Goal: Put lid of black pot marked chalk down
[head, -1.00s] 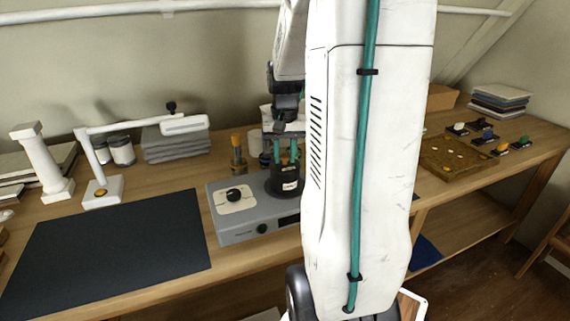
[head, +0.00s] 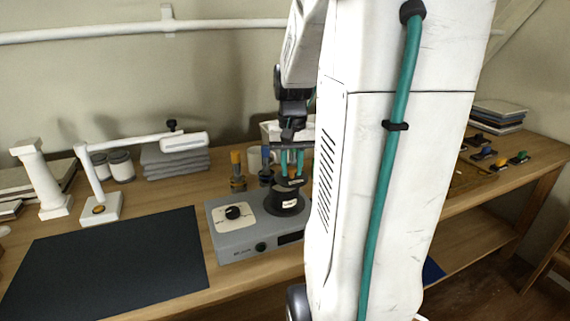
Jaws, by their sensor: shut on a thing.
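My gripper (head: 291,172) points down with its two teal fingers over the grey box-shaped device (head: 225,245). It is shut on a small dark piece that appears to be the lid (head: 290,182), with a pale label on its right side. Directly below is a black round pot (head: 284,208) with a pale label, standing on the device's right part. The writing on the labels is too small to read. I cannot tell whether the lid touches the pot or hangs just above it. My arm hides the right end of the device.
Behind stand an orange-topped bottle (head: 237,172) and a blue-topped one (head: 266,165). A white lamp (head: 95,185) stands left. The dark mat (head: 110,255) is clear.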

